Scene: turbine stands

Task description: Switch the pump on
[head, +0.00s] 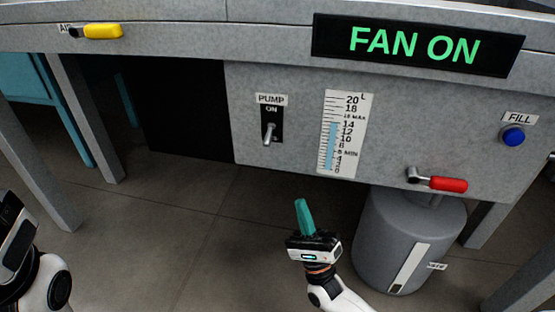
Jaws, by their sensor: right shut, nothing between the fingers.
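The pump switch (268,133) is a small metal lever on a black plate on the grey panel, under a "PUMP" label. "ON" is printed at the top of the plate, and the lever tip points down, away from it. My right gripper (302,205) has teal fingers that are shut and empty, pointing up. It is below and slightly right of the switch, in front of the panel, apart from it. Part of my left arm's end shows at the left edge; its fingers cannot be made out.
A level gauge (343,135) sits right of the switch. A red-handled valve (440,183) sticks out above a grey tank (410,240). A blue FILL button (513,136) is at the right. A yellow-handled air valve (102,31) is at upper left. A sign (415,45) reads "FAN ON".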

